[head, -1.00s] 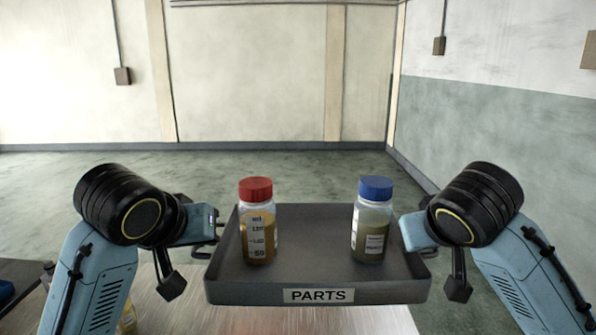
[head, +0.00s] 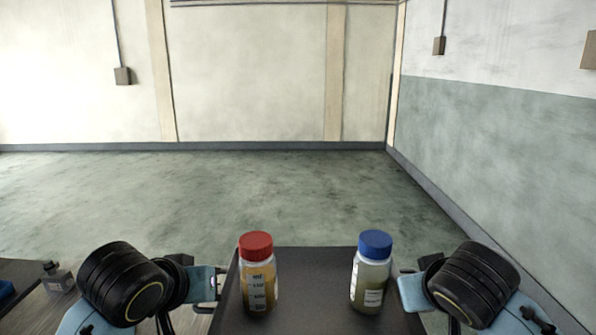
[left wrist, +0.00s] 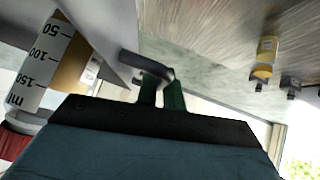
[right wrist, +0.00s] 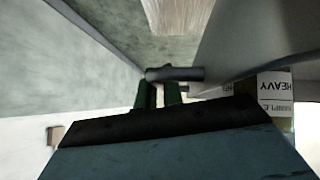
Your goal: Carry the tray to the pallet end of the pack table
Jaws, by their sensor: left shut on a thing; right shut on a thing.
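The dark grey tray (head: 312,262) is low in the head view, its near side cut off by the picture's bottom edge. On it stand a red-capped bottle (head: 259,288) with amber liquid at the left and a blue-capped bottle (head: 371,280) with paler liquid at the right, both upright. My left gripper (head: 217,284) is shut on the tray's left handle, which shows in the left wrist view (left wrist: 147,66). My right gripper (head: 404,288) is shut on the right handle, seen in the right wrist view (right wrist: 176,74). No pallet is in view.
A dark surface (head: 22,275) lies at the left. Open green floor (head: 290,190) stretches to the walls.

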